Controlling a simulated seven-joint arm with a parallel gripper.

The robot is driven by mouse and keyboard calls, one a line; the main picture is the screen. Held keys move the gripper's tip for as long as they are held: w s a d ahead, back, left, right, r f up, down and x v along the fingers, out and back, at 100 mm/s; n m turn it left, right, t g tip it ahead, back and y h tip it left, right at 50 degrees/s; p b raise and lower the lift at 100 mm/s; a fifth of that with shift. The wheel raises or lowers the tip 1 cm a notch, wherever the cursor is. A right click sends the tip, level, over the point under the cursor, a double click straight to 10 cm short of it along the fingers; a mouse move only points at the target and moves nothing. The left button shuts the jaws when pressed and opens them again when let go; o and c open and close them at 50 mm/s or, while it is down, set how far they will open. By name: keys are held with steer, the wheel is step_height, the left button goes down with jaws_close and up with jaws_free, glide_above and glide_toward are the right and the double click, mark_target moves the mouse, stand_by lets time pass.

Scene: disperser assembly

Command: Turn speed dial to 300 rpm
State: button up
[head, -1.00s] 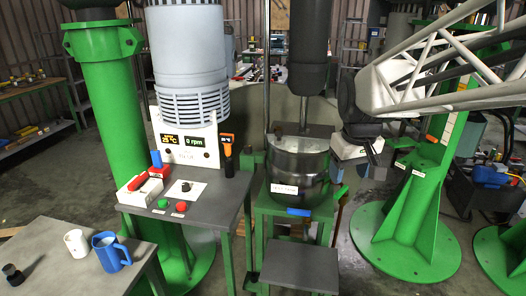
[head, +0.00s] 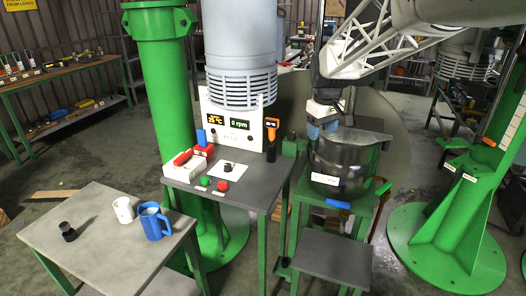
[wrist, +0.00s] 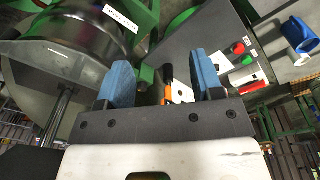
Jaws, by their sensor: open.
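The speed dial (head: 228,167) is a small black knob on a white plate on the grey bench, behind the green button (head: 205,181) and red button (head: 223,186). The display (head: 239,125) above it reads 0 rpm. My gripper (head: 322,122) is above the metal vessel, to the right of the dial and apart from it. In the wrist view my gripper (wrist: 162,82) has two blue fingers spread wide with nothing between them. There the red button (wrist: 238,48) and green button (wrist: 247,60) show right of the fingers. The dial is hard to make out there.
The metal vessel (head: 338,165) stands below my gripper. An orange-and-black handheld device (head: 271,132) stands upright right of the display. A white box (head: 186,165) with a red item is left of the dial. A blue mug (head: 154,222) and white cup (head: 123,210) stand on the front-left table.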

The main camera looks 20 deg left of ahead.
steer(key=w+a+f+n, duration=0.1)
steer(key=w+a+f, duration=0.15)
steer(key=a, duration=0.25)
steer(key=w+a+f+n, duration=0.1)
steer(key=w+a+f, duration=0.15)
steer(key=a, duration=0.35)
steer(key=n+g, duration=0.1)
steer(key=n, duration=0.5)
glide_above(227, 164)
step_height(227, 164, down, 15)
steer(key=shift+d+f, duration=0.1)
steer(key=shift+f, duration=3.9)
steer(key=shift+c, duration=0.4)
